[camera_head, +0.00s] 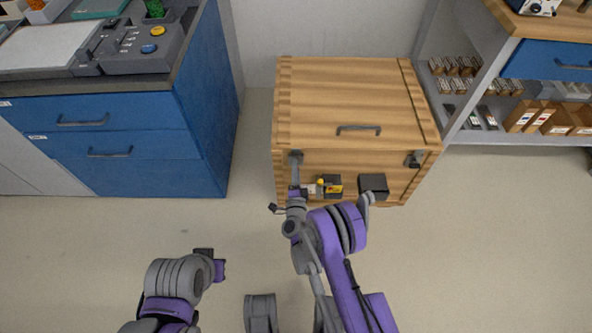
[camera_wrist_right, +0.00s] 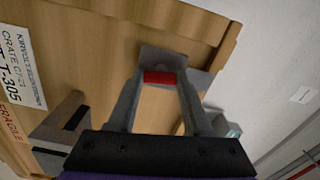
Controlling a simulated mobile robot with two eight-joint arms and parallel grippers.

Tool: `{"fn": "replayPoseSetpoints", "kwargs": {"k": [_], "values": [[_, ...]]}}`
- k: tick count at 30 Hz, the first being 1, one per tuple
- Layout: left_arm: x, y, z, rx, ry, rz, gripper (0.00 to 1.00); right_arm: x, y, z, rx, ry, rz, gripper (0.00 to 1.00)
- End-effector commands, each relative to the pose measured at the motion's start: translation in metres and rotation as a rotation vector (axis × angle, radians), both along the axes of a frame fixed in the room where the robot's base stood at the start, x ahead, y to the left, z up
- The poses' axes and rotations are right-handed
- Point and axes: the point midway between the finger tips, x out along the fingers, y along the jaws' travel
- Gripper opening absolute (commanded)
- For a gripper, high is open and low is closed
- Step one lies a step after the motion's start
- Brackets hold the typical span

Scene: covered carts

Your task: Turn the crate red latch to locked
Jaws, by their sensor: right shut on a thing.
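A wooden crate (camera_head: 340,95) stands against the wall with its lid down. A grey latch (camera_head: 296,156) is at the left of its front edge. In the right wrist view, the red part of the latch (camera_wrist_right: 159,77) lies between the fingertips of my right gripper (camera_wrist_right: 158,84), in front of a grey plate. My right gripper (camera_head: 294,170) is shut on this red part. The fingers partly hide the latch, so its exact angle is unclear. My left gripper (camera_head: 217,268) is low at the left, away from the crate; its fingers are hidden.
A second grey latch (camera_head: 414,159) is at the crate's front right, and a lid handle (camera_head: 358,128) lies between. A dark box (camera_head: 373,185) and a yellow-black fitting (camera_head: 330,185) are on the front. A blue cabinet (camera_head: 150,130) stands left, shelves (camera_head: 480,125) right. The floor between is clear.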

Motion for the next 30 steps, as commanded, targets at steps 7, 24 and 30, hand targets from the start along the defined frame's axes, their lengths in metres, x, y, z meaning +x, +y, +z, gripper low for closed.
{"fn": "replayPoseSetpoints", "kwargs": {"k": [7,24,30], "values": [[0.0000,0.0000,-0.0001,0.000,0.000,0.000,0.00,0.0013,-0.0004,0.0010,0.026,-0.001,-0.002,0.00],[0.0000,0.0000,-0.0001,0.000,0.000,0.000,0.00,0.0006,-0.0003,0.0006,0.026,-0.001,-0.001,0.80],[0.0000,0.0000,-0.0001,0.000,0.000,0.000,0.00,0.0004,-0.0001,0.0003,0.027,-0.001,-0.001,0.80]]}}
